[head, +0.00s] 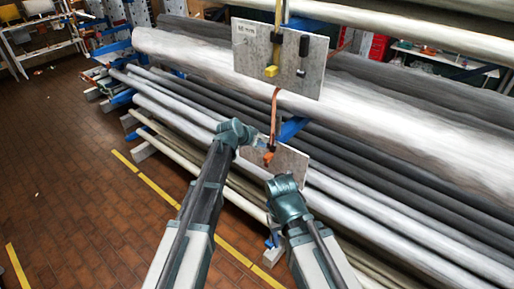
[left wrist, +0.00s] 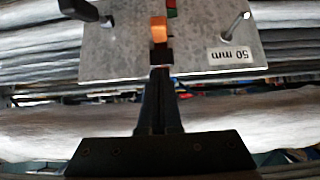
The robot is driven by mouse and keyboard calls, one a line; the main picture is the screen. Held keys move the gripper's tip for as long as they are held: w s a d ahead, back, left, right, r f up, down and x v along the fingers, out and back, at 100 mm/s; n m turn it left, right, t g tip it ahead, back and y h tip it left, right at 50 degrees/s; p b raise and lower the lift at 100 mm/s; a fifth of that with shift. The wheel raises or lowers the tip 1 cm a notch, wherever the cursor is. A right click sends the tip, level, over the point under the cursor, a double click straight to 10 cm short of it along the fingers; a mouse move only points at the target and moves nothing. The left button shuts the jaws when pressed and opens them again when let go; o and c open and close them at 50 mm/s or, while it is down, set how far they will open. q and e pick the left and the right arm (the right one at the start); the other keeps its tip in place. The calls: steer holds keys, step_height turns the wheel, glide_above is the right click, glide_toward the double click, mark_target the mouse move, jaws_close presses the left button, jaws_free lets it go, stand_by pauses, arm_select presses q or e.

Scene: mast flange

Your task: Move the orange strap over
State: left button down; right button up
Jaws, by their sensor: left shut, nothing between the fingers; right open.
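The orange strap (head: 275,110) hangs below an upper grey plate (head: 248,62) in the head view. Its lower part reaches an orange piece (head: 268,158) at a lower grey plate (head: 291,162). My left gripper (head: 260,142) is beside the strap's lower part, partly hidden by its own wrist. In the left wrist view its fingers (left wrist: 160,72) are shut and empty, with an orange piece (left wrist: 158,28) just beyond the tips, against a grey plate marked 50 mm (left wrist: 200,68). My right gripper (head: 284,183) is open, lower and nearer; its fingertips are hard to make out.
Long grey and white pipes (head: 400,110) lie stacked on a rack behind the plates. The upper plate carries a yellow block (head: 271,71) and black knobs (head: 304,46). The brick floor (head: 70,180) at the left is open, with a yellow line (head: 160,190).

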arm_select(q)
steer(key=b, duration=0.4)
glide_above(270, 155)
steer(key=s+a, duration=0.2)
steer(key=f, duration=0.4)
steer(key=shift+w+d+f, duration=0.2)
steer(key=shift+f, duration=0.1)
steer(key=shift+s+a+f+b, duration=0.1)
steer(key=shift+s+f+b, duration=0.15)
steer(key=shift+f+b, duration=1)
steer(key=shift+f, duration=0.25)
step_height(270, 155, down, 6)
steer(key=b, duration=0.6)
steer(key=shift+r, duration=0.2)
